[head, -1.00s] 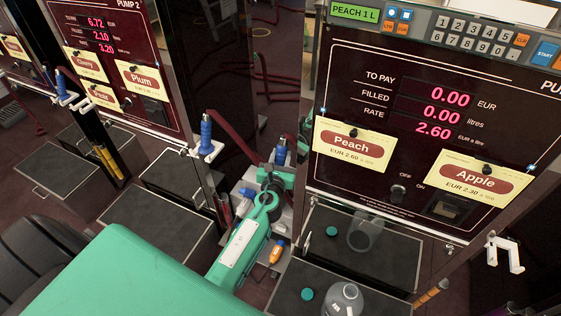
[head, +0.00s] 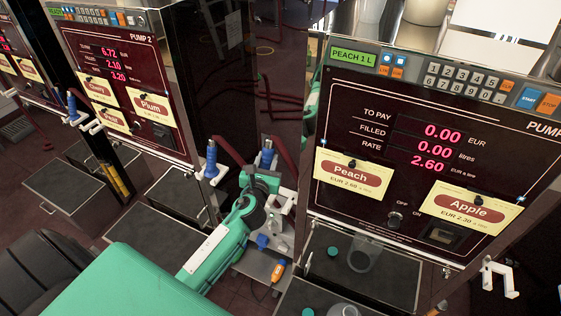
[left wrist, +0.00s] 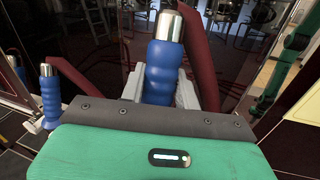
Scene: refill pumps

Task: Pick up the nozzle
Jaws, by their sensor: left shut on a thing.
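A nozzle (head: 267,155) with a ribbed blue handle and a metal end stands upright beside the left side of the peach and apple pump. My left gripper (head: 262,180) is shut on it. In the left wrist view the blue handle (left wrist: 166,66) sits between the pale jaws, metal end up. The nozzle's lower part is hidden behind my gripper. Another blue nozzle (head: 211,160) hangs at the side of Pump 2, left of my gripper; it also shows in the left wrist view (left wrist: 51,98). My right gripper is not in view.
The peach and apple pump (head: 400,150) stands close on the right, with a clear container (head: 361,256) on the black surface below. Pump 2 (head: 125,80) stands on the left. A dark red hose (head: 232,152) runs close behind my gripper. An orange-handled item (head: 277,272) lies below.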

